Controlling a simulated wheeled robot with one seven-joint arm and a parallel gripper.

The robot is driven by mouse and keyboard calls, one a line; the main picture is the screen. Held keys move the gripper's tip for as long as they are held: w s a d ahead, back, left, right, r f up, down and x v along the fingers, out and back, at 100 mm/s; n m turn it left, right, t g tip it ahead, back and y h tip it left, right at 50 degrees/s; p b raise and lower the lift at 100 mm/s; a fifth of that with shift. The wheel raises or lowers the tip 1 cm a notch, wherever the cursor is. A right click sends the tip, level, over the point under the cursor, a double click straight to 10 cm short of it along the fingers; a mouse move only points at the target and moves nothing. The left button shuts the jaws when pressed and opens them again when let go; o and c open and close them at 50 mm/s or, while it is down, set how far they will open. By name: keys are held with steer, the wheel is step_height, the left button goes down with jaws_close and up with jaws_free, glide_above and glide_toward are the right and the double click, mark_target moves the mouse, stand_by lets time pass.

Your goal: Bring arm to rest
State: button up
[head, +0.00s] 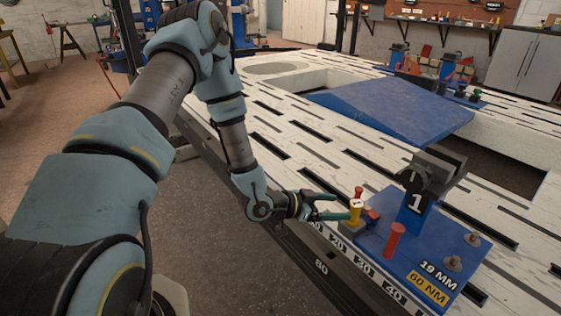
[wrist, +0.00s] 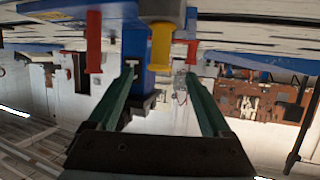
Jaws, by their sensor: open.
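My gripper (head: 333,206) is at the near edge of the frame bench (head: 286,160), by a blue base plate. Its two green fingers are apart, with a yellow-handled piece (head: 355,210) close to their tips in the head view. In the wrist view my gripper (wrist: 160,80) has open fingers, and the yellow handle (wrist: 162,45) shows beyond and between them. I cannot tell whether the fingers touch it. My arm reaches out from the left, bent at the elbow.
The blue plate (head: 376,256) carries a post marked 1 (head: 415,207), red handles (head: 394,241) and bolts (head: 452,263). A flat blue panel (head: 392,108) lies farther back on the slotted bench. Open floor (head: 220,220) lies left of the bench.

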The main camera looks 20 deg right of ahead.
steer(key=w+a+r+n+t+y, duration=0.35)
steer(key=w+a+y, duration=0.25)
steer(key=w+a, duration=0.7)
steer(key=a+r+n+y, duration=0.3)
steer(key=a+r+n, duration=0.1)
steer(key=a, duration=0.6)
steer(key=a+r+n+y, duration=0.3)
steer(key=a+r+n, duration=0.1)
steer(key=a, duration=0.6)
steer(key=s+a+r+n+g+y, duration=0.2)
steer(key=s+a+r+n, duration=0.4)
steer(key=s+a, duration=0.3)
step_height(320, 180, up, 24)
steer(key=p, duration=2.4)
steer(key=shift+s+d+f, duration=0.15)
steer(key=shift+f, duration=0.05)
